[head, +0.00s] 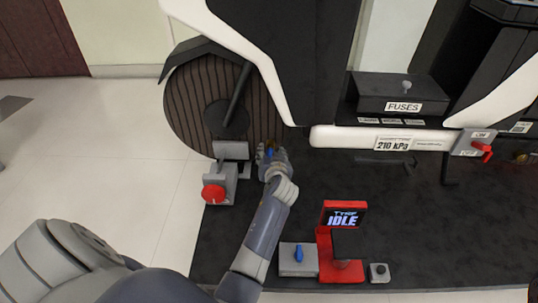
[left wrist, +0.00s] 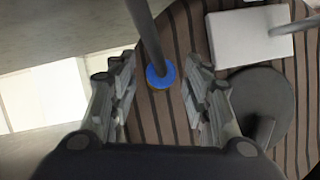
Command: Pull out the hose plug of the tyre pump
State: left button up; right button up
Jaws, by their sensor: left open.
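The tyre pump (head: 340,262) is a red stand on the dark mat with a screen reading "IDLE". A grey box (head: 290,268) with a blue knob or plug (head: 299,255) stands beside it. My left gripper (head: 270,156) is at the right lower side of the striped tyre (head: 195,105). A small blue piece shows at its fingers in the head view. In the left wrist view the gripper (left wrist: 160,82) is open, its fingers either side of a blue round plug-like piece (left wrist: 157,82) on a dark rod or hose (left wrist: 142,25). Contact cannot be told. My right gripper is not in view.
A grey bracket with a red knob (head: 213,193) stands left of my gripper. A black "FUSES" box (head: 400,94), a white rail labelled "210 kPa" and a red-handled switch (head: 482,150) are at right. The mat's middle is mostly clear.

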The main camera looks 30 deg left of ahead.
pick_arm(q)
grip_shut()
jog(key=shift+d, duration=0.1)
